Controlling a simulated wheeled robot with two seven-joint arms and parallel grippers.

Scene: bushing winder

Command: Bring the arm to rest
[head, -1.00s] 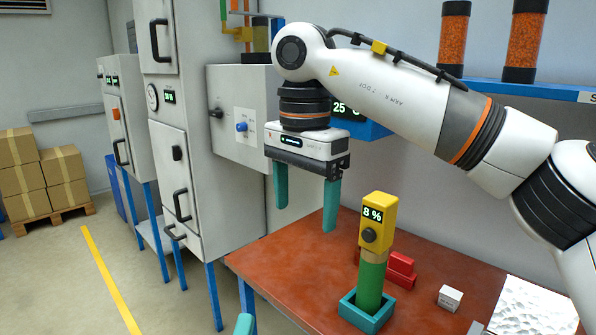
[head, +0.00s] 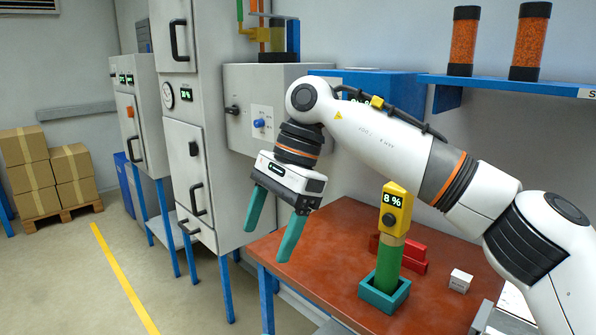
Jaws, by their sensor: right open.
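My right arm comes in from the right and reaches across above the red-brown table (head: 335,235). My right gripper (head: 268,240) hangs at the table's left end, tilted, with its two teal fingers apart and nothing between them. The fingertips point down and to the left. A yellow meter (head: 395,215) reading 8 % stands upright on a green handle in a teal holder (head: 385,297), to the right of the gripper and apart from it. My left gripper is not in view.
Grey cabinets with handles (head: 185,150) and a grey box with a blue knob (head: 260,124) stand behind and left of the gripper. Red blocks (head: 412,255) and a small white cube (head: 460,281) lie on the table. A blue shelf (head: 480,83) holds two orange-filled cylinders.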

